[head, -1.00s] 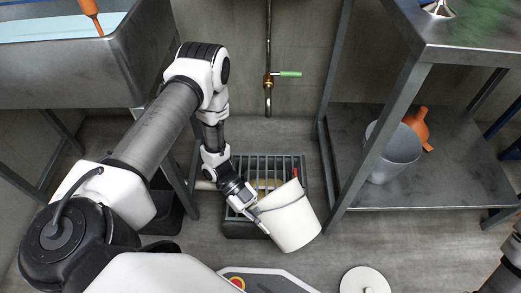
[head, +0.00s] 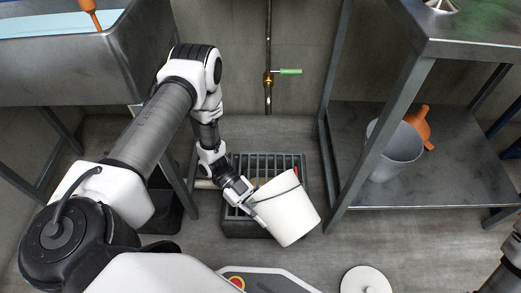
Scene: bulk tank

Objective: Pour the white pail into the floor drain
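The white pail (head: 288,212) is tilted above the front part of the floor drain, its mouth end toward the grate and its base toward the lower right. A dark wire handle crosses it near the mouth. The inside of the pail is hidden. My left gripper (head: 252,207) is shut on the pail at its left side near the rim. The floor drain (head: 240,229) is a dark box with a barred grate, partly covered by the pail and my arm. A small yellowish patch shows at the grate beside the pail's mouth. My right gripper is not in view.
A pipe with a green-handled valve (head: 290,72) hangs behind the drain. A steel basin (head: 60,70) stands at left. A white round lid (head: 365,281) lies at front.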

